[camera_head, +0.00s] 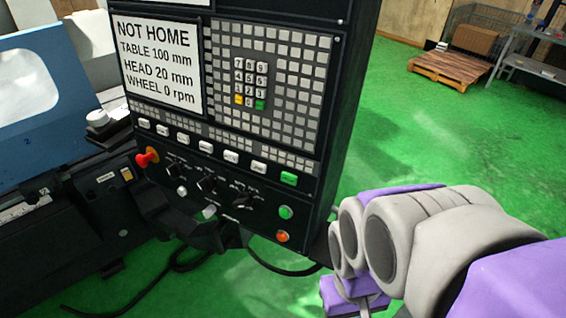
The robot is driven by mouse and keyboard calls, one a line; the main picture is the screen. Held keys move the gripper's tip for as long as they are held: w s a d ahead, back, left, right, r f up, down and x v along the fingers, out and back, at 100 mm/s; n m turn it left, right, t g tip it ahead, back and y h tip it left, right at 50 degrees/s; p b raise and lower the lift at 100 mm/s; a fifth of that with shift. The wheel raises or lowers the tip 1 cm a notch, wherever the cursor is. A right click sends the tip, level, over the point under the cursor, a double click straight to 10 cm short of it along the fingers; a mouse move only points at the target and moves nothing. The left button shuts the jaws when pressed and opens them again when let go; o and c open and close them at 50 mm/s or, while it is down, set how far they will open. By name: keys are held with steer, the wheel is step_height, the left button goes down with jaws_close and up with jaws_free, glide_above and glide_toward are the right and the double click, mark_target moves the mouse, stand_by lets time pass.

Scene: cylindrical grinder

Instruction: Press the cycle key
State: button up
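The black control panel (262,190) stands upright in the left and middle of the head view. A row of small white keys (196,148) runs under its screen and keypad and ends at the right in a green key (289,178). The key labels are too small to read, so I cannot confirm which is the cycle key. A round green button (285,212) and a round orange button (282,237) sit lower right. My grey and purple arm is at the lower right, beside the panel's right edge.
The screen (159,55) reads NOT HOME, TABLE 100 mm, HEAD 20 mm, WHEEL 0 rpm. A red knob (147,157) juts out at the panel's left. Black cables lie on the green floor (440,130), which is clear up to a pallet (440,69).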

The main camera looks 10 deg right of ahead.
jaws_close()
stand_by(1.2)
